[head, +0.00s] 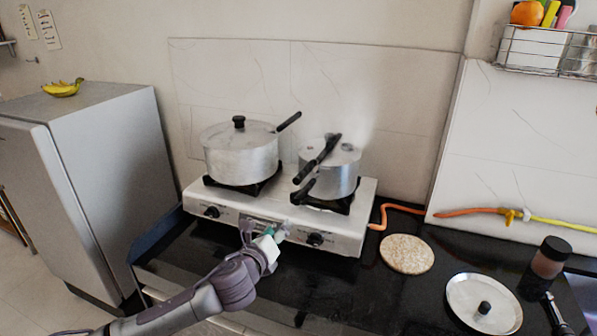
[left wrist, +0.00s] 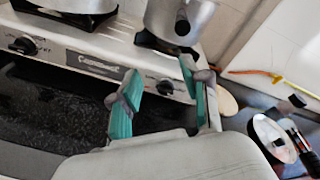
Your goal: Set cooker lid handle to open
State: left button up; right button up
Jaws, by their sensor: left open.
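The cooker (head: 335,183) is a silver pot on the right burner of the white stove (head: 345,235). Its black lid handle (head: 318,158) slants across the top, down toward the front left. A second black handle (head: 303,190) sticks out lower, from the cooker's front left side; the two handles are not lined up. My left gripper (head: 276,234) is in front of the stove's front panel, below the cooker and apart from it. In the left wrist view my left gripper (left wrist: 160,88) is open and empty, with the cooker (left wrist: 165,18) beyond its teal fingers.
A lidded saucepan (head: 240,160) stands on the left burner, its handle pointing toward the cooker. A round board (head: 407,254), a steel lid (head: 468,297) and a dark bottle (head: 545,262) are on the black counter at right. An orange hose (head: 383,215) runs behind the board.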

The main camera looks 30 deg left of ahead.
pick_arm(q)
notch_tip(320, 180, up, 10)
jog(key=f+m+t, duration=0.1)
jog(key=m+t, duration=0.1)
jog(key=m, duration=0.4)
jog(key=p, duration=0.2)
send_near(304, 170)
jog(key=shift+w+a+f+h, duration=0.1)
jog(key=shift+w+a+h, duration=0.1)
jog(key=shift+w, duration=0.3)
jog(key=shift+w+a+f+h, duration=0.15)
jog(key=shift+w+a, duration=0.1)
jog(key=shift+w, duration=0.2)
jog(key=w, duration=0.2)
jog(key=w+a+p, duration=0.1)
jog(key=w, duration=0.4)
jog(key=shift+a+f, duration=0.2)
jog(key=shift+a, duration=0.1)
jog(key=shift+w+d+p, duration=0.1)
jog(key=shift+w+p, duration=0.2)
jog(key=shift+w, duration=0.1)
pick_arm(e)
jog(key=r, duration=0.2)
jog(key=d+r, duration=0.1)
jog(key=shift+s+r, duration=0.3)
jog(key=shift+r, duration=0.05)
